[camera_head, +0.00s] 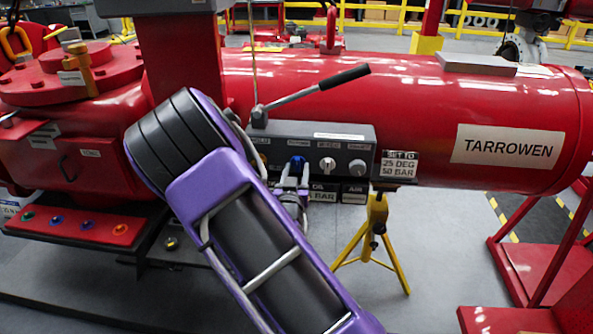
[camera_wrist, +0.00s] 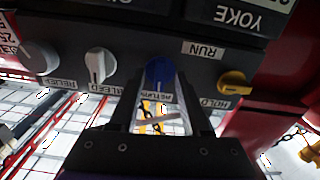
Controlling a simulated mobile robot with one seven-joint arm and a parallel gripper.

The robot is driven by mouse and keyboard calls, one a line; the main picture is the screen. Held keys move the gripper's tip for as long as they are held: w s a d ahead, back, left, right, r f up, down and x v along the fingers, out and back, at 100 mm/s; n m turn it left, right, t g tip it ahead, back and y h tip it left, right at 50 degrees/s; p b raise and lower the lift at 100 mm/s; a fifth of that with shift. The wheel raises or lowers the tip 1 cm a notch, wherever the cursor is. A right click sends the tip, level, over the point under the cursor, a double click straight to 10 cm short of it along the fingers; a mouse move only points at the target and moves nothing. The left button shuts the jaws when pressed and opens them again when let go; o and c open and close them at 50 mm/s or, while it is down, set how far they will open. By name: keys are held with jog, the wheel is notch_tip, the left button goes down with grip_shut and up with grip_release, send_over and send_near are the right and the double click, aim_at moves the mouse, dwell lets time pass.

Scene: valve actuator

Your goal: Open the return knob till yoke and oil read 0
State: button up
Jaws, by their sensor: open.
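The return knob is blue (camera_wrist: 160,72) with a RETURN label below it in the wrist view, which looks at the panel upside down. It also shows in the head view (camera_head: 296,162) on the grey control panel (camera_head: 342,145). My gripper (camera_wrist: 161,88) is open, its two dark fingers on either side of the blue knob. I cannot tell whether they touch it. Part of a box labelled YOKE (camera_wrist: 235,20) shows at the wrist view's top edge, beside another partly cut-off box. No readings are legible. My purple arm covers the panel's left part in the head view.
The white BLEED knob (camera_wrist: 100,64) and grey RELIEF knob (camera_wrist: 39,57) are on one side of the return knob, the yellow HOLD/RUN knob (camera_wrist: 234,83) on the other. A black-handled lever (camera_head: 320,90) rises above the panel. A yellow stand (camera_head: 376,240) stands below.

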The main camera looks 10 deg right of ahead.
grip_shut()
